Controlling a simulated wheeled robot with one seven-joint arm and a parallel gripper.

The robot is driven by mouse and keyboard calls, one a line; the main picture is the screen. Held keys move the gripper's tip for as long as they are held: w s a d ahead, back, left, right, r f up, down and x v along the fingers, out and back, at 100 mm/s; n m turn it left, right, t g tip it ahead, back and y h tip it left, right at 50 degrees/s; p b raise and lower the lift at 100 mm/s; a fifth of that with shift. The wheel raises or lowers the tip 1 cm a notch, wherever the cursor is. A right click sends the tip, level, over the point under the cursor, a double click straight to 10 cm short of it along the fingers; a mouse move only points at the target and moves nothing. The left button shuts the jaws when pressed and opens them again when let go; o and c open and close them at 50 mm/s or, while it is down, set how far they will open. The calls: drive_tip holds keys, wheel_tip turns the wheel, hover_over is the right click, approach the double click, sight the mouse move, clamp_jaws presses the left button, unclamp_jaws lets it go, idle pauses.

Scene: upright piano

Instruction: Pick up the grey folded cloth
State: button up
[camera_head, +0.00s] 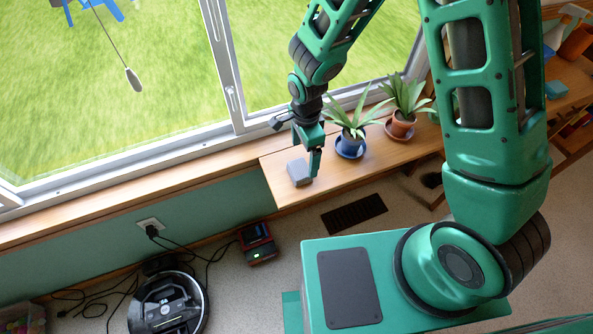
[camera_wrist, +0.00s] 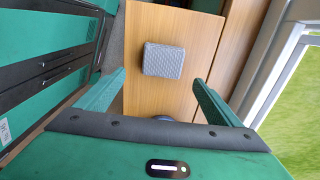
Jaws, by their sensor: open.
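The grey folded cloth (camera_head: 300,173) is a small, thick, roughly square bundle lying on the wooden ledge under the window. In the wrist view the cloth (camera_wrist: 164,61) shows a knitted texture and lies on bare wood, beyond the fingertips and between their lines. My gripper (camera_head: 311,164) is close beside and above the cloth in the head view. In the wrist view my gripper (camera_wrist: 160,80) is open, its two green fingers wide apart, with nothing between them. I cannot tell the exact height of the fingertips above the wood.
Two potted plants, one in a blue pot (camera_head: 350,144) and one in a terracotta pot (camera_head: 401,124), stand on the ledge (camera_head: 283,193) right of my gripper. The window (camera_head: 232,97) is behind. A robot vacuum (camera_head: 168,306) and cables are on the floor at the lower left.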

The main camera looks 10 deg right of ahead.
sight(302, 168)
drive_tip(key=shift+a+f, duration=0.15)
drive_tip(key=shift+f, duration=1.6)
drive_tip(key=shift+a+f, duration=0.15)
drive_tip(key=shift+f, duration=1.55)
drive_tip(key=c, duration=1.2)
drive_tip(key=shift+c, duration=0.2)
drive_tip(key=shift+r, duration=0.2)
